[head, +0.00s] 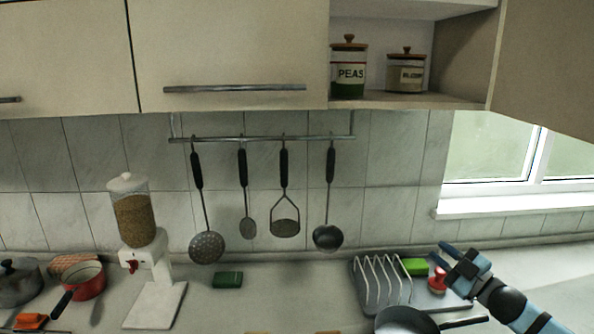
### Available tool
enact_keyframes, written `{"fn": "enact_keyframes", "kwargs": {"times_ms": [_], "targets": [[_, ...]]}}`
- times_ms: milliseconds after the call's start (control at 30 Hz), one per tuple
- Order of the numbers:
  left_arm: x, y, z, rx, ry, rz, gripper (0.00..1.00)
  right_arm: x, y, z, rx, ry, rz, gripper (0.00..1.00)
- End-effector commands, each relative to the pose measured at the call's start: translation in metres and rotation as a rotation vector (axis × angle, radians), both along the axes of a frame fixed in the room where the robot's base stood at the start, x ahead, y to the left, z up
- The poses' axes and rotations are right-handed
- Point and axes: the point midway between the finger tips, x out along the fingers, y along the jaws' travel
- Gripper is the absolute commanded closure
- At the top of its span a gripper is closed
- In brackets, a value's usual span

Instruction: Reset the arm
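My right gripper (441,254) is at the lower right, with its blue arm coming in from the bottom right corner. Its fingers point left, above the right end of a dish rack (368,283). The fingers look apart, with nothing seen between them. A red-handled item (437,281) is just below the fingers at the rack; I cannot tell whether they touch. My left gripper is not in view.
A pan (405,321) is in front of the rack. A green sponge (228,280), a cereal dispenser (152,260) and a red pot (84,280) stand further left. Utensils hang from a rail (262,138). An open shelf holds a peas jar (348,70). The middle counter is mostly clear.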

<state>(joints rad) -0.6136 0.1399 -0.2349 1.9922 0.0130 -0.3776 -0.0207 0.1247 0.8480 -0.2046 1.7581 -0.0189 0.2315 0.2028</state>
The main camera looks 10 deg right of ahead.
Motion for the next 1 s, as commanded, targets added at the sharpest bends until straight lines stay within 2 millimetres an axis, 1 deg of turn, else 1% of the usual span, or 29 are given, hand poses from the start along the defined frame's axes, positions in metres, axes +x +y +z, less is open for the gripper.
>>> {"fn": "enact_keyframes", "kwargs": {"times_ms": [33,67,100,167,200,267,300,367,400,500,600,700,800,1000], "targets": [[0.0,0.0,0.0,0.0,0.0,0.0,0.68,-0.012,0.022,-0.029,0.042,0.086,-0.048,0.77],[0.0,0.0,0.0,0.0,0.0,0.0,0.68,-0.019,0.033,-0.044,0.058,0.141,-0.084,0.77],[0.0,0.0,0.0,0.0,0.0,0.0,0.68,-0.03,0.046,-0.064,0.078,0.216,-0.129,0.77],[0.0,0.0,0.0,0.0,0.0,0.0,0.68,-0.05,0.065,-0.092,0.106,0.334,-0.196,0.77],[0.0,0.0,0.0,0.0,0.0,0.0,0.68,-0.066,0.076,-0.109,0.122,0.415,-0.238,0.77],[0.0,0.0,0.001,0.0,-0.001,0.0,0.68,-0.093,0.092,-0.132,0.143,0.54,-0.301,0.77],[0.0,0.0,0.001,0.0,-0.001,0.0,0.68,-0.112,0.102,-0.146,0.154,0.625,-0.339,0.77],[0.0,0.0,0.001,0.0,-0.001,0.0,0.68,-0.144,0.115,-0.164,0.169,0.755,-0.396,0.77],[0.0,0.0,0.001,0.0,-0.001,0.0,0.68,-0.165,0.123,-0.173,0.174,0.837,-0.428,0.77],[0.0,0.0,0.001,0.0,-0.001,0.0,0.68,-0.208,0.136,-0.187,0.183,1.004,-0.489,0.77],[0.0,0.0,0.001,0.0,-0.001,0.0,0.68,-0.244,0.145,-0.195,0.184,1.136,-0.531,0.77],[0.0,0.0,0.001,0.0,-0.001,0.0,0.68,-0.274,0.152,-0.198,0.187,1.245,-0.561,0.77],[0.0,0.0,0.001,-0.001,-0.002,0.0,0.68,-0.301,0.158,-0.199,0.185,1.34,-0.585,0.77],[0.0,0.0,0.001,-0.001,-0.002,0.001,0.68,-0.345,0.167,-0.197,0.185,1.495,-0.617,0.77]]}}
